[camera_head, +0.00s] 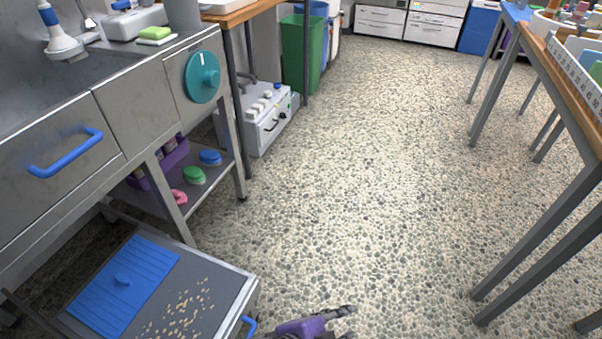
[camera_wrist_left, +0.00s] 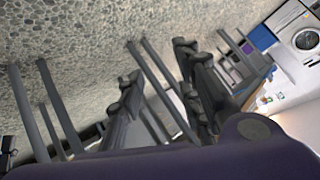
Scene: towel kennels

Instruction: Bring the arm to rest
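My left gripper (camera_head: 349,322) shows at the bottom edge of the head view, purple with dark fingers, low over the pebbled floor. The rest of its arm is cut off by the frame. In the left wrist view the two dark fingers of the left gripper (camera_wrist_left: 159,63) stand apart with a clear gap. Only floor and table legs show behind the gap, so it is open and empty. My right gripper is in neither view.
A low grey platform (camera_head: 225,290) with a blue slatted mat (camera_head: 125,285) and scattered pellets lies left of the gripper. A steel counter (camera_head: 135,105) lines the left. A table with metal legs (camera_head: 535,235) stands right. The floor (camera_head: 370,180) between is clear.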

